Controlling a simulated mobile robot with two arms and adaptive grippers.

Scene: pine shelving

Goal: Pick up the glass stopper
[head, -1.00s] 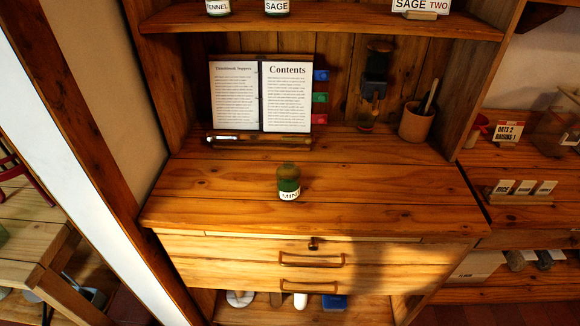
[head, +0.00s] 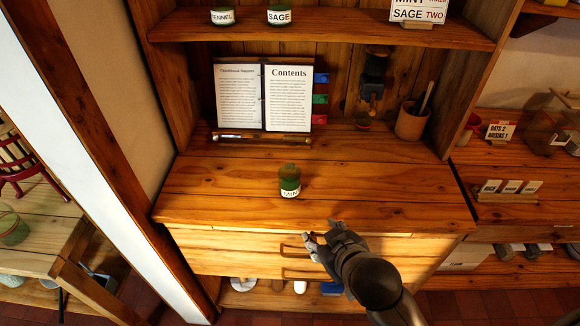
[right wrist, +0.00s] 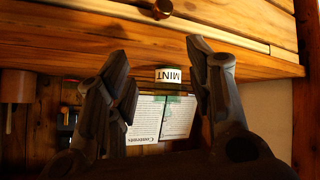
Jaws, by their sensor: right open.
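A small green glass jar labelled MINT (head: 289,188) stands upright on the wooden counter. Its rounded top (head: 288,169) looks like the glass stopper, but stopper and jar are hard to tell apart at this size. My right gripper (head: 321,232) is open and empty, in front of the counter's front edge, below and slightly right of the jar. In the right wrist view the MINT jar (right wrist: 168,75) appears upside down, beyond and between the two spread fingers (right wrist: 157,50), not touched by them. My left gripper is out of view.
An open book (head: 263,97) on a stand is behind the jar. A clay pot (head: 411,122) stands at the back right. The upper shelf (head: 330,28) holds FENNEL and SAGE jars. Drawers (head: 240,250) lie below the counter edge. The counter around the jar is clear.

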